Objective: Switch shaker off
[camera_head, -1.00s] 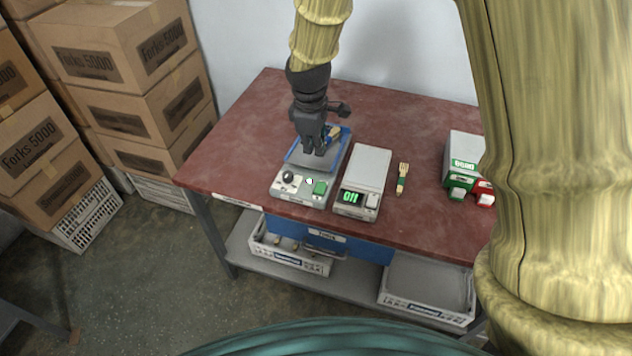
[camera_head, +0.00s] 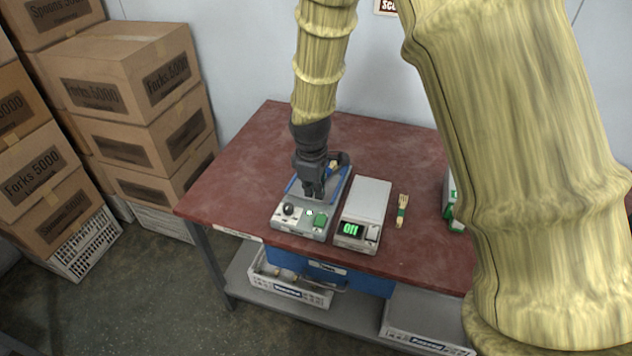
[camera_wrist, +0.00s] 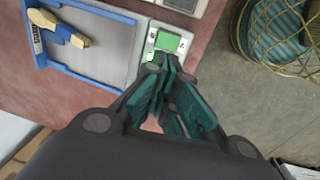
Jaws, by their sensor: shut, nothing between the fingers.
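The shaker (camera_head: 301,221) is a pale grey box on the red table, with a blue-railed tray on top. Its front panel has a black knob (camera_head: 288,209), a small pale button and a green switch (camera_head: 320,219). The green switch also shows in the wrist view (camera_wrist: 168,42), just beyond my fingertips. My gripper (camera_head: 314,196) is shut and empty, pointing down over the front of the tray, close to the panel. In the wrist view my fingertips (camera_wrist: 165,68) overlap the panel's edge; I cannot tell whether they touch it.
My arm hides the table's right side. Stacked cartons (camera_head: 130,90) stand left of the table (camera_head: 240,165).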

